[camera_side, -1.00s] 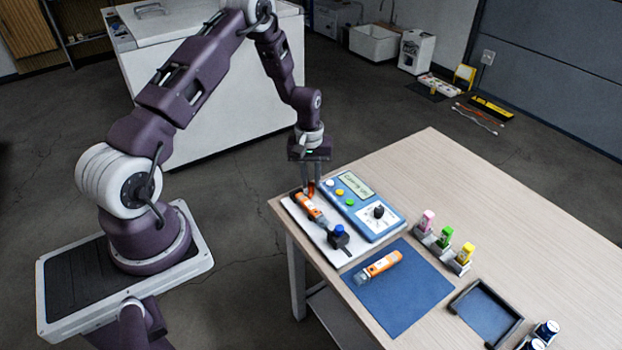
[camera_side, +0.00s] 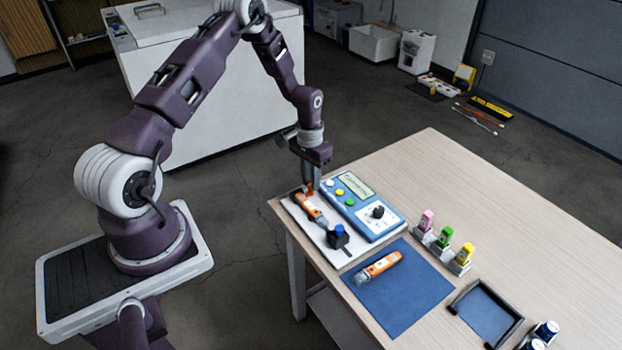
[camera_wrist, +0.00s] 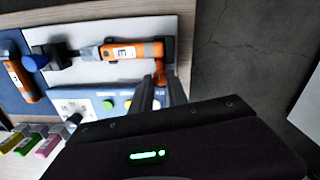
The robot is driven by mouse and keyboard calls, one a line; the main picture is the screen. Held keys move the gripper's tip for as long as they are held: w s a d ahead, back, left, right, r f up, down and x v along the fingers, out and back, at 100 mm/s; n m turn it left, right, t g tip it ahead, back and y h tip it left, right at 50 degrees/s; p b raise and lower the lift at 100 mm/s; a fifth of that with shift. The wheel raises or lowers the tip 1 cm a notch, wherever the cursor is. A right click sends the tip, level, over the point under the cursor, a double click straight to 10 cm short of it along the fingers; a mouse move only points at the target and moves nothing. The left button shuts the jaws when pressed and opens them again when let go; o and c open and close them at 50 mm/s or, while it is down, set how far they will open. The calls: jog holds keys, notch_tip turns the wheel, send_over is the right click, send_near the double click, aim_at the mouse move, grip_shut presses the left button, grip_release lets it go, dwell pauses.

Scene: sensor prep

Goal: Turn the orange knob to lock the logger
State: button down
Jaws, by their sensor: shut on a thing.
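An orange logger (camera_side: 308,207) lies on a white board on the table; it also shows in the wrist view (camera_wrist: 120,52). My gripper (camera_side: 310,184) points down at that end and is shut on the knob, whose grip area is partly hidden by the fingers. In the wrist view the fingers (camera_wrist: 160,80) reach up to the knob. A black clamp with a blue cap (camera_side: 339,231) stands at the logger's near end.
A blue console (camera_side: 376,224) with buttons, a display and a black dial stands right beside the board. A second orange logger (camera_side: 382,264) lies on a blue mat (camera_side: 405,300). Several coloured bottles (camera_side: 444,238) and an empty tray (camera_side: 484,310) are further right.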

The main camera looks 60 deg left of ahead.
jog(key=shift+m, duration=0.3)
jog(key=c, duration=1.3)
grip_release()
jog(key=shift+r, duration=0.15)
notch_tip(320, 180, up, 7)
jog(key=shift+a+f, duration=0.1)
